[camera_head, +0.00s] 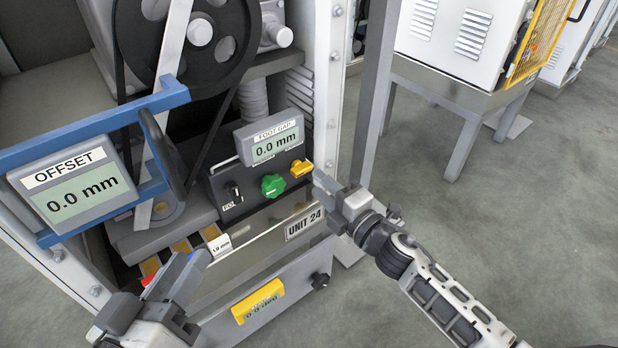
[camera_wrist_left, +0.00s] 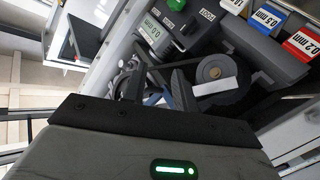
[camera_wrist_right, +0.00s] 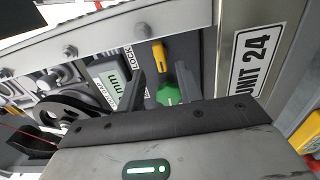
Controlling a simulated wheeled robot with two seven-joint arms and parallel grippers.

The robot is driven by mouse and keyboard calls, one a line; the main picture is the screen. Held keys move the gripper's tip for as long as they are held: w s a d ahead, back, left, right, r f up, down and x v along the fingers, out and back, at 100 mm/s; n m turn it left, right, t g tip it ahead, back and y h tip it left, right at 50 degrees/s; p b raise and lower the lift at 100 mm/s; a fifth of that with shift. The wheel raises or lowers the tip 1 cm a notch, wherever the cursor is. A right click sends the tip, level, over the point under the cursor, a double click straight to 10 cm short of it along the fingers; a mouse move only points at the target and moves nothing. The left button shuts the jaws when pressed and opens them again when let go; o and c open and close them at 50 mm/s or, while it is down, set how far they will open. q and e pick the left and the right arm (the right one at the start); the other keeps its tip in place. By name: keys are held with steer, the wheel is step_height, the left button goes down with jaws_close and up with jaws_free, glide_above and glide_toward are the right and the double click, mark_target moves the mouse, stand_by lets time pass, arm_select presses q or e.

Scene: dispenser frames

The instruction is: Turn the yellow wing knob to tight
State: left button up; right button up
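The yellow wing knob (camera_head: 301,168) sits at the right end of the dark control panel, right of the green knob (camera_head: 272,185). My right gripper (camera_head: 323,186) is just right of and below the yellow knob. In the right wrist view the yellow knob (camera_wrist_right: 159,55) lies ahead, in line with the gap between my open fingers (camera_wrist_right: 160,82); a LOCK label is beside it. I see no clear contact. My left gripper (camera_head: 183,277) is open and empty, low in front of the machine. Its fingers (camera_wrist_left: 158,88) are apart in the left wrist view.
The FOOT GAP display (camera_head: 275,146) and OFFSET display (camera_head: 75,190) both read 0.0 mm. A blue rail (camera_head: 95,127) crosses the left side. A tray front with a yellow label (camera_head: 258,300) is low in front. Open floor (camera_head: 500,230) lies right.

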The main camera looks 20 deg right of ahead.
mark_target(305, 172)
steer(key=x, duration=0.4)
steer(key=shift+w+a+b, duration=0.15)
steer(key=shift+w+b, duration=0.15)
steer(key=shift+w, duration=0.05)
arm_select(q)
steer(key=shift+r, duration=0.25)
arm_select(e)
jaws_close()
